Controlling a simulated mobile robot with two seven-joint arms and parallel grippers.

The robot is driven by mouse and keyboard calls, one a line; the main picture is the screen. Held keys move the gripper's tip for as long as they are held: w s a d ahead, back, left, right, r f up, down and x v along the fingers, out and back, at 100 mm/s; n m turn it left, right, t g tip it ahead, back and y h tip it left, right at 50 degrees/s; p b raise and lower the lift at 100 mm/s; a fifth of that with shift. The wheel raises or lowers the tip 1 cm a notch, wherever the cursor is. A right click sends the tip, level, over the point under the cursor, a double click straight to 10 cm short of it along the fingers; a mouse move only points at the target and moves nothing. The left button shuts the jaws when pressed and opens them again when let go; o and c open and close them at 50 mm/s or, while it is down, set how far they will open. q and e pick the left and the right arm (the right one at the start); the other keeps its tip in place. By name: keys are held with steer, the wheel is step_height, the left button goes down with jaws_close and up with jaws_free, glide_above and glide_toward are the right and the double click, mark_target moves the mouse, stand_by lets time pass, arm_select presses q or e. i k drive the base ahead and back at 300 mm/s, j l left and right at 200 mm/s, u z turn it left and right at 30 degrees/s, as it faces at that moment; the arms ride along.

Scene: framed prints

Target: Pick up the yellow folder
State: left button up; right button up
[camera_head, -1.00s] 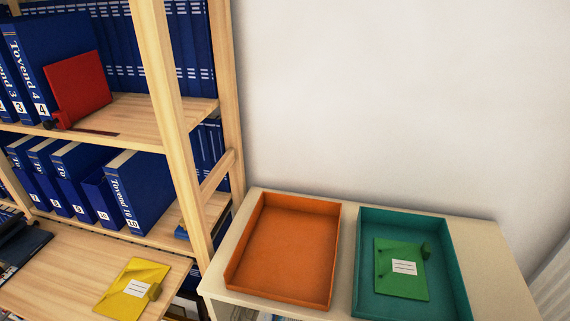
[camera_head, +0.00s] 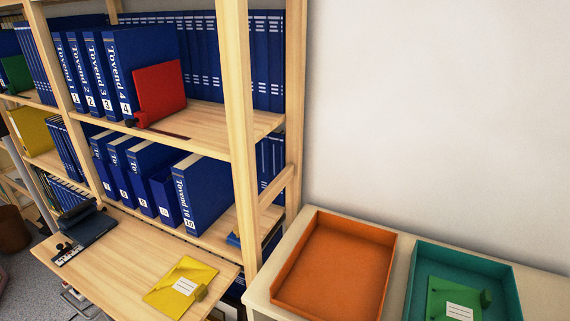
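A yellow folder (camera_head: 181,285) with a white label lies flat on the wooden pull-out shelf board, near its right front corner. A small tab or clip of the same colour sits at its right side. A second yellow item (camera_head: 32,131) stands on a shelf at the far left. Neither of my grippers shows in the head view.
A dark device (camera_head: 82,228) lies on the left of the wooden board (camera_head: 125,250). Blue binders and a red folder (camera_head: 160,92) fill the shelves behind. An orange tray (camera_head: 335,268) is empty; a teal tray (camera_head: 473,258) holds a green folder (camera_head: 452,302).

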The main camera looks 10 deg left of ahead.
mark_target(188, 281)
steer(key=u, duration=1.25)
